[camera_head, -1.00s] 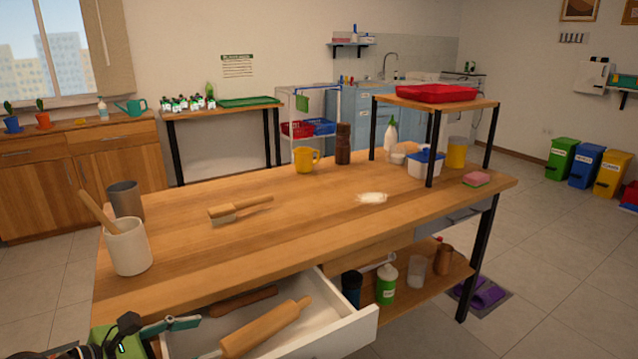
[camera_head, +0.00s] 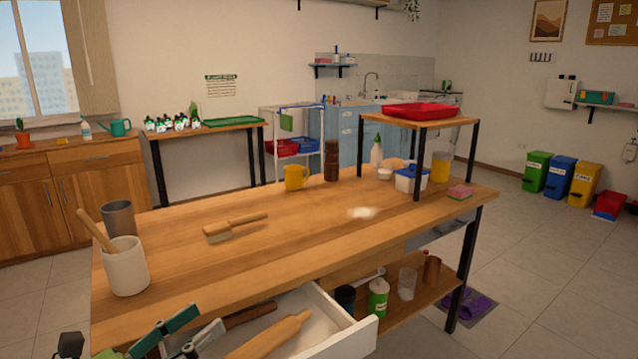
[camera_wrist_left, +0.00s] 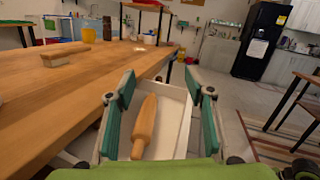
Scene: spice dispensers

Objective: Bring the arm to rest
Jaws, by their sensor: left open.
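My left gripper (camera_head: 208,317) is at the lower left of the head view, in front of the wooden table (camera_head: 290,235) and by the open white drawer (camera_head: 352,341). Its two green-padded fingers are apart and nothing is between them. In the left wrist view the open gripper (camera_wrist_left: 168,92) shows with the drawer (camera_wrist_left: 180,112) and a wooden rolling pin (camera_wrist_left: 145,125) seen past the fingers. The rolling pin (camera_head: 268,335) lies in the drawer. My right gripper is not in view.
A white crock (camera_head: 126,268) and a grey cup (camera_head: 118,217) stand at the table's left end. A brush (camera_head: 218,234) and a white powder patch (camera_head: 362,212) lie on the tabletop. Bottles and cups stand on the lower shelf (camera_head: 415,310). The floor (camera_head: 560,270) at right is mostly clear.

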